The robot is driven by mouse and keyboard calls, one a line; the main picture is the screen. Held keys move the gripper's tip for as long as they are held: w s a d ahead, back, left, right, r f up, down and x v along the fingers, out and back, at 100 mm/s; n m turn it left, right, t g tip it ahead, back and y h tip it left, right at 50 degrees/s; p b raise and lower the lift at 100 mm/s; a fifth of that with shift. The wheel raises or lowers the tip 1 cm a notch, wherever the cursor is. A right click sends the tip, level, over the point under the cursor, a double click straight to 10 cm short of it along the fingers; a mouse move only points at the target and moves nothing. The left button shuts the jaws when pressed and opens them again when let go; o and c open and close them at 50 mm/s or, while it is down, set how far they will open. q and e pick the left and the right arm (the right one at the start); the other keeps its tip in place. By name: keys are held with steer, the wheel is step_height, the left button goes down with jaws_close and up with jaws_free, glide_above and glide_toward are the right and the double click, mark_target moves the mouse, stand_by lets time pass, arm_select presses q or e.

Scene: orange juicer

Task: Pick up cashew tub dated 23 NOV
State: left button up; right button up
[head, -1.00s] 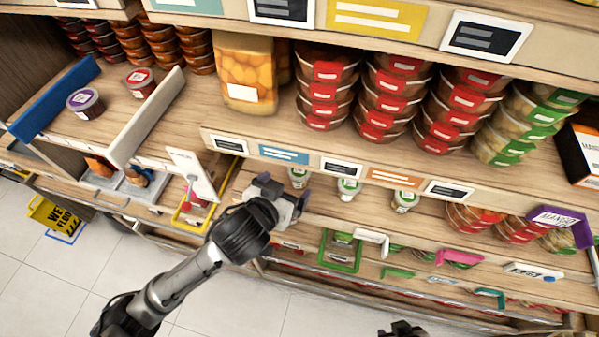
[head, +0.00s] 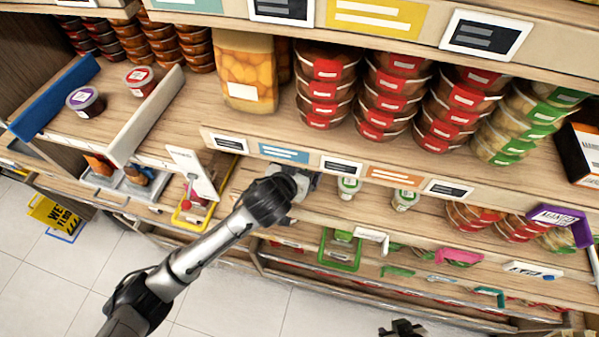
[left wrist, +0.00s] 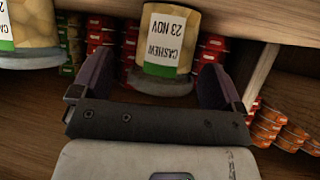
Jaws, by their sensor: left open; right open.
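The cashew tub (left wrist: 165,50) shows in the left wrist view, with a white label reading CASHEW 23 NOV upside down in the picture and a green band. My left gripper (left wrist: 157,75) is open, its dark fingers either side of the tub's near end; I cannot tell if they touch it. In the head view my left gripper (head: 304,181) reaches in at the lower shelf and hides the tub there. My right gripper (head: 402,328) shows small at the bottom edge, open and away from the shelves.
A second pale tub (left wrist: 30,30) stands at the left of the wrist view. Two similar white-and-green tubs (head: 349,187) (head: 405,198) stand along the lower shelf. The upper shelf edge (head: 300,155) runs just above my left gripper. A green bracket (head: 340,250) hangs below.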

arm_select(q)
steer(key=c, duration=1)
